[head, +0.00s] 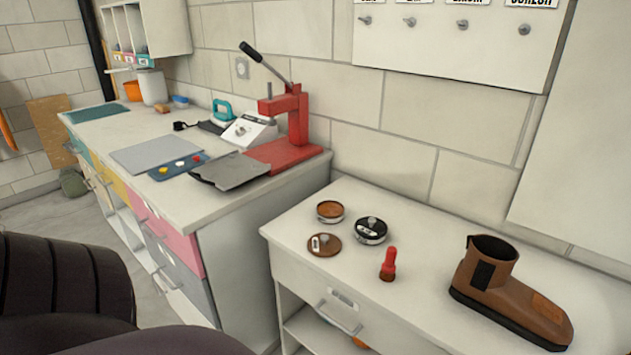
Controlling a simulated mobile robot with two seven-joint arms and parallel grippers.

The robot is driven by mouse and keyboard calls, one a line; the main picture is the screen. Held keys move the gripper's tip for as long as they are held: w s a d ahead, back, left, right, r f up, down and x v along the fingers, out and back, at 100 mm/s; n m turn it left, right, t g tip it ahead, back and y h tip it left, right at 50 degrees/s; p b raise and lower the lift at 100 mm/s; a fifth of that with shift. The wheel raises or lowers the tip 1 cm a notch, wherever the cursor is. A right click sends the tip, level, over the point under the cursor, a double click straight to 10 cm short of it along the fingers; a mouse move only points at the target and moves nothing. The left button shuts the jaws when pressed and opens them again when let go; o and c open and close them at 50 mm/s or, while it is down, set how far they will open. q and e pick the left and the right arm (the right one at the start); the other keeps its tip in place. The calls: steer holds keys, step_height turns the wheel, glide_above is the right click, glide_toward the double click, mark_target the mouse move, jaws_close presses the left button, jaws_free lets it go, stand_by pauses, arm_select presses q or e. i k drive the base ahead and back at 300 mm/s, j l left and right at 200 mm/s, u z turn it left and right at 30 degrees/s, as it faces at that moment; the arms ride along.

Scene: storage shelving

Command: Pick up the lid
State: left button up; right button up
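A round brown lid (324,245) with a small knob and a pale label lies flat on the white cabinet top (450,270). Just behind it stands a low open round tin (330,212) with brown contents. To its right is a black-topped round tin (371,231), with a knob and label on its top. The brown lid lies apart from the open tin. Neither of my grippers is in view. A dark rounded form at the lower left seems to be part of my own arm.
A red-handled brush (389,264) stands right of the lid, and a brown boot (510,295) farther right. A taller counter (200,200) at left carries a red press (290,125) and grey sheets. The cabinet's left front corner is clear. Hooks hang on the wall board (455,45).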

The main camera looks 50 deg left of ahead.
mark_target(321, 245)
steer(key=u, duration=1.45)
